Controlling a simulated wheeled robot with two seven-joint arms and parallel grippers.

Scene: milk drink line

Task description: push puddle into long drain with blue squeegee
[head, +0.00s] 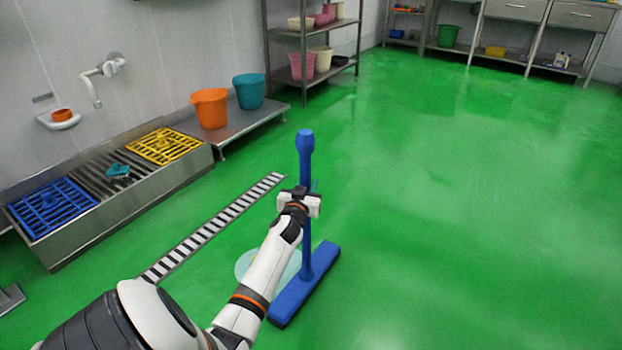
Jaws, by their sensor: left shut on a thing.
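The blue squeegee (306,285) stands nearly upright, its wide head low at the floor and its handle rising to a thick blue end. My left gripper (308,196) is shut on the handle at about mid-height. The pale puddle (246,262) lies on the green floor just left of the squeegee head, partly hidden behind my left arm. The long drain (215,224) is a slotted strip in the floor left of the puddle, running diagonally; its near end is hidden by my arm. I cannot tell whether the squeegee head touches the floor. My right gripper is not in view.
A steel trough (150,215) with blue and yellow grates runs along the left wall. An orange bucket (210,108) and a teal bucket (249,91) stand on a low steel bench. A shelf rack (304,95) stands behind. The floor right of the squeegee is clear.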

